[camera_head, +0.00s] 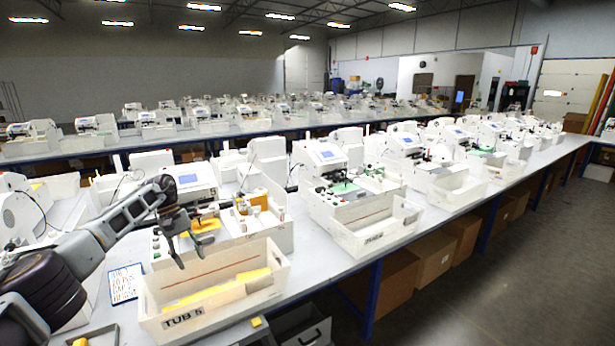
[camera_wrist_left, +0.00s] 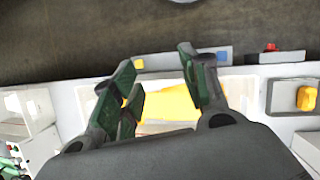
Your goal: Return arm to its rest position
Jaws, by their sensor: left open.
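My left arm comes in from the left in the head view. Its gripper (camera_head: 187,250) is open and hangs over the left part of the white tub marked TUB 5 (camera_head: 181,319). The tub holds flat yellow pieces (camera_head: 225,286). Behind the tub stands a white plotter machine (camera_head: 192,172) with a screen and yellow parts. In the left wrist view the open gripper (camera_wrist_left: 158,67) has nothing between its fingers, and yellow pieces (camera_wrist_left: 172,103) show beyond and below them. My right gripper is not in view.
Another yellow block (camera_wrist_left: 306,97) sits in a dark tray. A handwritten card (camera_head: 126,283) lies left of the tub. A neighbouring tub (camera_head: 376,227) and machine (camera_head: 325,160) stand to the right.

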